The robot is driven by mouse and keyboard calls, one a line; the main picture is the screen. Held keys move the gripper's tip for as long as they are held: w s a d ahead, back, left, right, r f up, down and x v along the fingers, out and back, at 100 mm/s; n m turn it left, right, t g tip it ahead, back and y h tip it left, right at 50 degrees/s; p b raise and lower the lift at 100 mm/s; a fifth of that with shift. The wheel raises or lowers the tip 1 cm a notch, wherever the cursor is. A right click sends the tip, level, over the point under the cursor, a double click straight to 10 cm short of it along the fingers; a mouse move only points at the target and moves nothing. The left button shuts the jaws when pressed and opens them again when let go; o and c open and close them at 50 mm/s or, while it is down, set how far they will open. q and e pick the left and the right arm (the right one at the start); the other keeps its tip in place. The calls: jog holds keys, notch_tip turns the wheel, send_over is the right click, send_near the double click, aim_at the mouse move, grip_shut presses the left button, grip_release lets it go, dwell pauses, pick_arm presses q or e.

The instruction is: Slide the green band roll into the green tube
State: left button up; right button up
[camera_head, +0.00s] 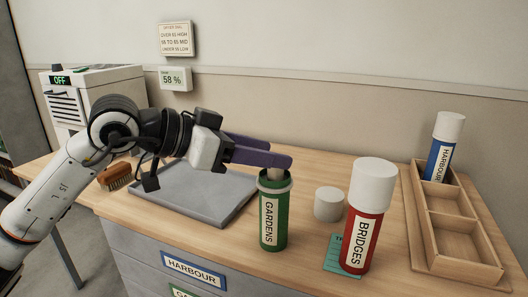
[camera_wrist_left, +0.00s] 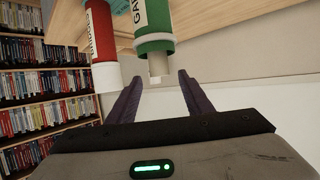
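The green tube (camera_head: 274,232), labelled GARDENS, stands upright and uncapped on the desk. A pale roll (camera_head: 277,174) sits in its mouth with only a short end above the green rim; any green band on it is hidden. In the left wrist view the roll end (camera_wrist_left: 160,72) shows beyond the tube's rim (camera_wrist_left: 154,43). My left gripper (camera_head: 270,152) is at the top of the tube. Its two purple fingers are apart, one on each side of the roll end, with visible gaps (camera_wrist_left: 160,78). My right gripper is out of view.
A loose white cap (camera_head: 329,204) stands right of the green tube. The capped red BRIDGES tube (camera_head: 363,235) stands beside a teal card (camera_head: 340,262). A wooden rack (camera_head: 458,242) holds the blue HARBOUR tube (camera_head: 438,160). A grey tray (camera_head: 200,203) and a brush (camera_head: 115,177) lie left.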

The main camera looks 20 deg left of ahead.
pick_arm(q)
jog(key=b+v, duration=0.1)
jog(key=v, duration=0.9)
jog(key=shift+b, duration=0.4)
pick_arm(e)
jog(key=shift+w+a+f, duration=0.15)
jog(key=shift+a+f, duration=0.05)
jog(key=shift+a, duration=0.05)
pick_arm(q)
jog(key=shift+s+a, duration=0.1)
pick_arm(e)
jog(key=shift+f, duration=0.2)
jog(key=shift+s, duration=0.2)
